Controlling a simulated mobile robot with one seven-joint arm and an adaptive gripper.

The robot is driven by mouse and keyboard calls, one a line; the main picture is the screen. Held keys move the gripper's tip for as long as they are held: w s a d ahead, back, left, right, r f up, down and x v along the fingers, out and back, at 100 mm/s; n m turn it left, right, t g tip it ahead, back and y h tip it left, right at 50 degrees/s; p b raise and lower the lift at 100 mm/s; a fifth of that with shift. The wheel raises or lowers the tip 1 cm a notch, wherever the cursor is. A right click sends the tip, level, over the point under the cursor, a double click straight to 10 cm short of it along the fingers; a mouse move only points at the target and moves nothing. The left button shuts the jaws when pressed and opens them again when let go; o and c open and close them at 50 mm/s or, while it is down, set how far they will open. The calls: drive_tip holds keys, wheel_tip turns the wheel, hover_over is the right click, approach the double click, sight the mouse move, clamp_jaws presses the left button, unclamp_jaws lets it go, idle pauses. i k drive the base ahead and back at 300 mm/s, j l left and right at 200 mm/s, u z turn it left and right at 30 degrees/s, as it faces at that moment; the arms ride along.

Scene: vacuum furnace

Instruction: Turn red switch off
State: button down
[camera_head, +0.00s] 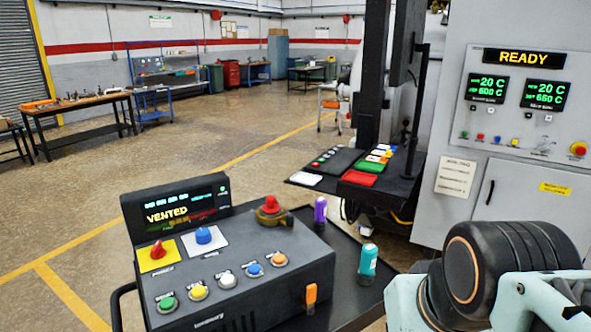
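A red rotary switch (157,249) sits on a yellow plate at the left of the sloped face of a dark control box (290,262). Its exact turn position is too small to tell. Beside it is a blue knob (203,235) on a white plate. The box's screen (180,211) reads "VENTED". My arm shows at the bottom right as dark rounded and pale teal parts, well apart from the switch. My gripper's fingertips are not in view.
Coloured buttons line the box's front, and a red-topped knob (271,205) sits at its back right. A purple bottle (320,210), a teal bottle (368,262) and an orange item (311,296) stand right of the switch. A furnace panel (517,58) reads "READY".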

sight(157, 252)
drive_tip(key=u, duration=1.45)
